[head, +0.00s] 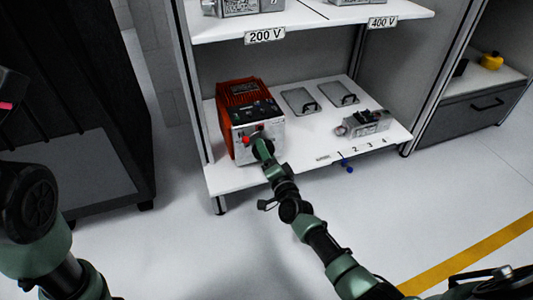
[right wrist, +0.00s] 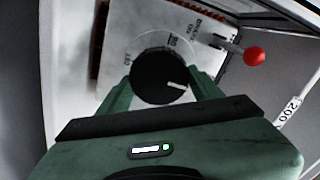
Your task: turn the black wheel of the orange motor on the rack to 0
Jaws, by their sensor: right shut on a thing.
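The orange motor (head: 246,90) stands on the left of the rack's lower white shelf, its pale front panel facing me. My right gripper (head: 263,150) is at that panel and hides most of the wheel in the head view. In the right wrist view the black wheel (right wrist: 158,76) sits between the two green fingers of my right gripper (right wrist: 161,89), which is shut on it. The wheel's white mark points to the lower right.
A red-knobbed lever (right wrist: 254,56) is close beside the wheel. Two plates with handles (head: 300,101) and a grey device (head: 367,123) lie right of the motor. The upper shelf (head: 310,22) hangs above. A dark cabinet (head: 75,110) stands left.

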